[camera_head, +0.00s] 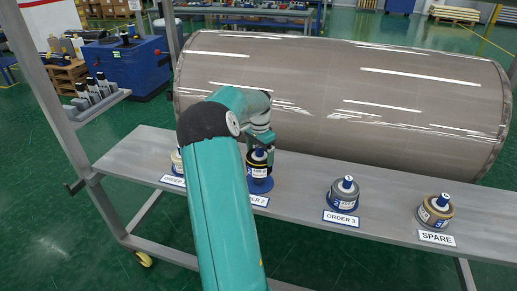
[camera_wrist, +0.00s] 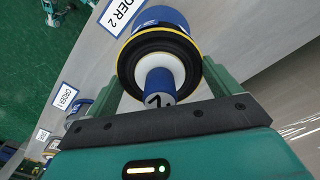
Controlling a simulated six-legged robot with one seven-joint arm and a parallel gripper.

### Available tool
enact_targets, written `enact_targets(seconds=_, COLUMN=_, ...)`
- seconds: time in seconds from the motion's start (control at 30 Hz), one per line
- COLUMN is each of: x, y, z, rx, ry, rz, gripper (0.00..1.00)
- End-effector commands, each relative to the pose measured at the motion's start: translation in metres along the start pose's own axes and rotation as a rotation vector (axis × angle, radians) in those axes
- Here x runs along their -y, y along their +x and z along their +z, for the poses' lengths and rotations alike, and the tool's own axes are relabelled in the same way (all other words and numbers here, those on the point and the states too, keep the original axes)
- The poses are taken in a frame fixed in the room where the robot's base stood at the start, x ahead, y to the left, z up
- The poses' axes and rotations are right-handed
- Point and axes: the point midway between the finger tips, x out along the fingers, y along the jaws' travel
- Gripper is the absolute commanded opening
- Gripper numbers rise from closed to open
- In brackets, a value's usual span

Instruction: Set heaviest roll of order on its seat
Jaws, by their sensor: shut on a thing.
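My gripper (camera_head: 262,143) is at the ORDER 2 place on the grey bench. Its fingers are on either side of a black roll with a yellow rim (camera_head: 257,163), which also shows in the wrist view (camera_wrist: 135,62). My gripper (camera_wrist: 160,85) is shut on this roll. A blue seat (camera_head: 262,186) lies under the roll by the ORDER 2 label (camera_wrist: 123,12); I cannot tell whether they touch. A grey roll (camera_head: 343,196) stands at ORDER 3 and a tan-and-dark roll (camera_head: 435,213) at SPARE.
A huge film-wrapped cylinder (camera_head: 340,95) lies along the bench's (camera_head: 300,183) far side, close behind my gripper. A small side shelf (camera_head: 97,107) with several bottles and a blue machine (camera_head: 125,65) are at the left. The bench between ORDER 2 and ORDER 3 is clear.

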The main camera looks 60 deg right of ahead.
Motion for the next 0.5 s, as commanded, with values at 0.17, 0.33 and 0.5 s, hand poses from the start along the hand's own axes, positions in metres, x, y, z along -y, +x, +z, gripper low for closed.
enact_targets(seconds=0.17, x=0.002, y=0.013, z=0.001, rx=0.0, ry=-0.001, rz=-0.001, gripper=0.53)
enact_targets(seconds=0.33, x=0.003, y=0.025, z=0.001, rx=0.001, ry=0.0, rz=0.0, gripper=0.53)
enact_targets(seconds=0.5, x=0.003, y=0.037, z=0.001, rx=0.001, ry=0.001, rz=0.0, gripper=0.53)
